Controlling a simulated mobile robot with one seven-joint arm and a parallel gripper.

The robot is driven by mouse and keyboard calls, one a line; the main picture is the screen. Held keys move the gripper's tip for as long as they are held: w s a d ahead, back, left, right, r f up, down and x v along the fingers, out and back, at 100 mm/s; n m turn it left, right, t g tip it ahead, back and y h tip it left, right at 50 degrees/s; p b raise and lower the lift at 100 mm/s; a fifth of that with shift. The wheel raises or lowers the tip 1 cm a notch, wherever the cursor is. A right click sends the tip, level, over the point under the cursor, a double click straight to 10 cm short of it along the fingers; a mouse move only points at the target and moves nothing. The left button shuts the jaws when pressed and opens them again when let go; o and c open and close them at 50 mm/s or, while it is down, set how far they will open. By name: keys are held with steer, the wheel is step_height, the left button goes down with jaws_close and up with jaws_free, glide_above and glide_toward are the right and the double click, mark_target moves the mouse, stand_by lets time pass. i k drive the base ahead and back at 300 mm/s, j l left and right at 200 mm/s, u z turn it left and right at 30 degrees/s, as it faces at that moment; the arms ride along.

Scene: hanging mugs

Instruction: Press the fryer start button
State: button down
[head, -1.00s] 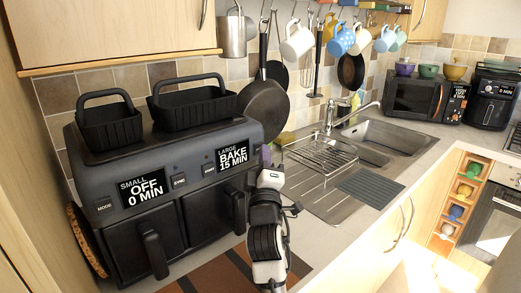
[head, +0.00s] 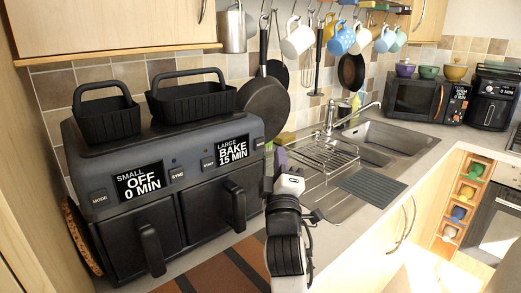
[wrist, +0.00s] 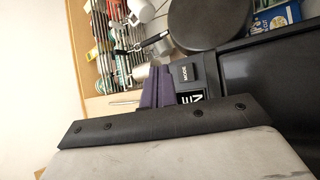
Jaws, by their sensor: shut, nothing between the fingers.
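The black two-drawer fryer (head: 190,155) stands on the counter at left in the head view. Its small display reads OFF 0 MIN and its large display (head: 232,150) reads BAKE 15 MIN. The start button (head: 208,162) sits between the sync button and the large display. My gripper (head: 281,157) is just right of the fryer's front right end, apart from the start button. In the wrist view its purple fingers (wrist: 158,72) are shut and empty, beside the right-hand mode button (wrist: 185,73). The start button is not visible there.
Two black baskets (head: 190,100) sit on top of the fryer. A striped mat (head: 225,268) lies in front. A wire rack (head: 322,155) and the sink (head: 375,138) are to the right. Mugs and pans hang on the wall behind.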

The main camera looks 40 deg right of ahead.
mark_target(207, 164)
steer(key=k, duration=1)
